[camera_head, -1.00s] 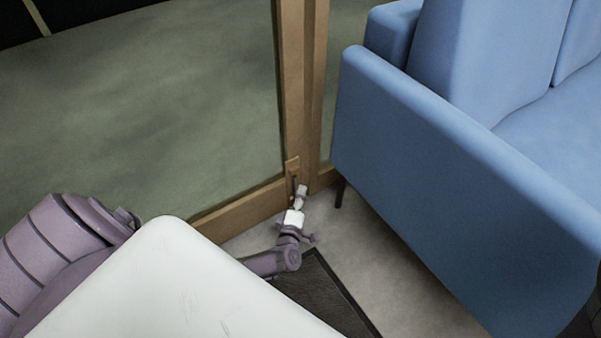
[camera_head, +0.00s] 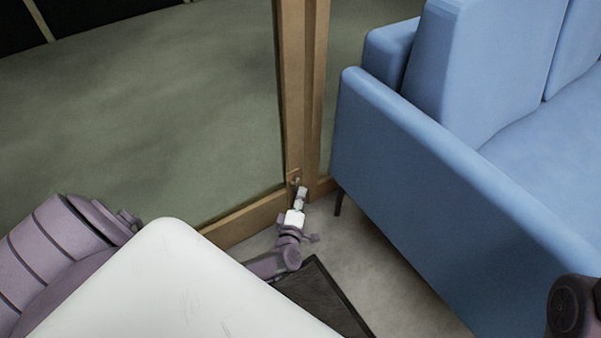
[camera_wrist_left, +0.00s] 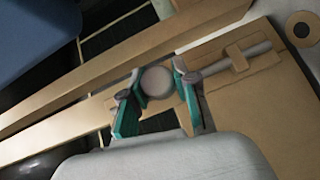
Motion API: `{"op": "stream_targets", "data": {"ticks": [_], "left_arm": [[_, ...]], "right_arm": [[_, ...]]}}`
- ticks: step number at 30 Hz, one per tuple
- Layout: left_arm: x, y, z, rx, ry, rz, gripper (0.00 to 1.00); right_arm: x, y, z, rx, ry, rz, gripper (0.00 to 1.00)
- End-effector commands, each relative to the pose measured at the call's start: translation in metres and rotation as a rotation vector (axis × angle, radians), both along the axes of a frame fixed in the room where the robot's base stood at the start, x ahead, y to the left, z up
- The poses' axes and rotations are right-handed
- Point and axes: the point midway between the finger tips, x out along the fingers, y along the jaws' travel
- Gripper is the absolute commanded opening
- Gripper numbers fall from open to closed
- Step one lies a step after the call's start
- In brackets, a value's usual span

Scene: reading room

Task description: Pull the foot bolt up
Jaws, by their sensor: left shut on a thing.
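The foot bolt (camera_head: 294,179) sits low on the wooden door frame, just above the floor, small in the head view. In the left wrist view its grey rod (camera_wrist_left: 240,60) runs through a bracket on a tan plate, and a round pale knob (camera_wrist_left: 157,80) sits between the teal fingertips. My left gripper (camera_wrist_left: 160,95) is shut on the knob, with a finger on each side. In the head view my left gripper (camera_head: 301,193) reaches to the foot of the frame and partly hides the bolt.
A blue sofa (camera_head: 430,180) stands close on the right of the door frame (camera_head: 293,90). A dark mat (camera_head: 322,300) lies on the floor below my left wrist. Glass panes with wooden bottom rails lie left of the frame.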

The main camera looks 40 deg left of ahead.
Motion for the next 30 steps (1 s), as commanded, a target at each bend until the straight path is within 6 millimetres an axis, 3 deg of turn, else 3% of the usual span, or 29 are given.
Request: {"op": "stream_targets", "data": {"ticks": [8,9,14,23,30], "left_arm": [[0.001,-0.002,0.004,0.005,-0.01,-0.002,0.0],[0.001,-0.002,0.004,0.005,-0.011,-0.002,0.31],[0.001,-0.001,0.004,0.005,-0.01,-0.002,0.56],[-0.001,-0.001,0.003,0.004,-0.006,-0.001,0.56],[-0.031,-0.014,0.004,0.001,-0.004,0.0,0.56]], "right_arm": [[0.0,0.0,-0.001,-0.001,0.002,0.001,0.47],[0.0,0.0,-0.001,-0.001,0.002,0.001,0.47],[0.0,0.0,0.0,-0.001,0.002,0.001,0.47],[0.0,0.0,-0.001,0.0,0.001,0.001,0.47],[0.0,0.0,-0.001,0.0,0.001,0.001,0.47]]}}
